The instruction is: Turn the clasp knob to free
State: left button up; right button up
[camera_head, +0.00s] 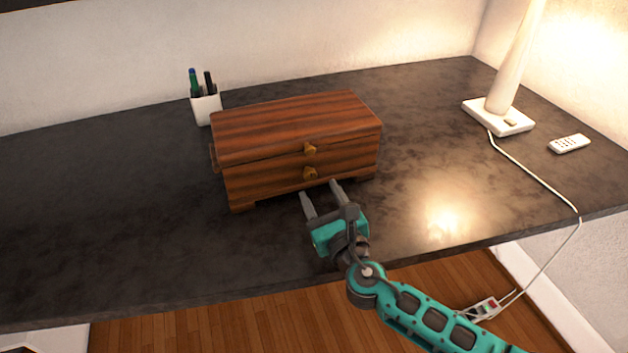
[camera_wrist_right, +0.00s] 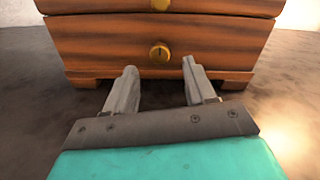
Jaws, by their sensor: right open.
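A brown striped wooden box (camera_head: 270,181) stands closed on the dark desk. Two brass pieces sit one above the other on its front: an upper one (camera_head: 310,149) near the lid seam and a lower round knob (camera_head: 309,173) with a dark slot. The lower knob also shows in the right wrist view (camera_wrist_right: 160,52), with the slot roughly upright. My right gripper (camera_head: 320,191) is open and empty in front of the box, its fingers pointing at the front, low and below the knob. In the right wrist view the fingers (camera_wrist_right: 158,80) stand apart, not touching the knob. My left gripper does not show.
A white cup with pens (camera_head: 207,108) stands behind the box at left. A lamp base (camera_head: 497,117) and a remote (camera_head: 568,144) are at right, with a white cord running over the desk edge to a power strip (camera_head: 484,309). The desk (camera_head: 110,220) is clear left of the box.

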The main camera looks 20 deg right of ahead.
aim_at(311, 178)
jog(key=shift+w+a, duration=0.1)
jog(key=shift+w, duration=2.2)
grip_shut()
